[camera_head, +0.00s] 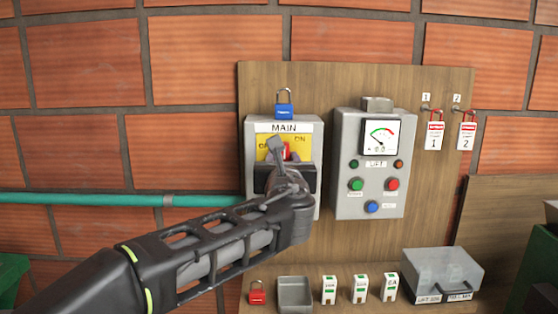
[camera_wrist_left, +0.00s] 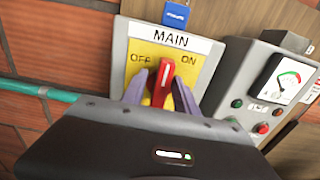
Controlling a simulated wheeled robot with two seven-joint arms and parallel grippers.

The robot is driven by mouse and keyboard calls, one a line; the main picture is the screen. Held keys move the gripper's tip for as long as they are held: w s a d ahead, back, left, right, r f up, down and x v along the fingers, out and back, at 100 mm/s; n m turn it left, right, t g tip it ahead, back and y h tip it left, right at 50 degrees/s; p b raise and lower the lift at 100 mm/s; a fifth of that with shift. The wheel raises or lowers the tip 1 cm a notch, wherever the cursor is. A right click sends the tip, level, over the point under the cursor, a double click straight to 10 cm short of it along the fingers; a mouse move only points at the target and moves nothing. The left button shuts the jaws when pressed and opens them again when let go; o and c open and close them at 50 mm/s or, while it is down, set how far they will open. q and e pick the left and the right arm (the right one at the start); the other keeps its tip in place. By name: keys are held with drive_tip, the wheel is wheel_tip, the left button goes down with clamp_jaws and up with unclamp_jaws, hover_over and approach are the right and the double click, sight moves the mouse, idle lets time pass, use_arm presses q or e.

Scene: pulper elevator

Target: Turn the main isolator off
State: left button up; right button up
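The main isolator (camera_head: 311,130) is a grey box with a yellow plate marked OFF on the left and ON on the right, under a MAIN label. Its red handle (camera_wrist_left: 163,82) stands roughly upright between the two words in the left wrist view. My left gripper (camera_wrist_left: 160,88) is in front of it, with one finger on each side of the handle. The fingers look open; whether either touches the handle I cannot tell. In the head view my left gripper (camera_head: 278,150) hides much of the handle. My right gripper is in neither view.
A blue padlock (camera_head: 284,110) hangs above the isolator. The lift control box (camera_head: 345,205) with a gauge and buttons is close on the right. A red padlock (camera_head: 257,297), an open tray (camera_head: 295,291) and a grey box (camera_head: 442,268) are below.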

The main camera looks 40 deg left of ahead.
use_arm(q)
drive_tip(key=shift+w, duration=0.1)
clamp_jaws()
idle(0.4)
drive_tip(key=shift+s+a+f+n+b, duration=0.15)
drive_tip(key=shift+a+n+b, duration=0.05)
drive_tip(key=shift+n+b, duration=2.8)
drive_tip(key=shift+s+a+f+n+b, duration=0.15)
drive_tip(key=shift+f+n+b, duration=0.05)
drive_tip(key=shift+n+b, duration=2.8)
drive_tip(key=shift+s+a+f+n+b, duration=0.15)
drive_tip(key=shift+a+n+b, duration=0.05)
drive_tip(key=shift+n+b, duration=2.8)
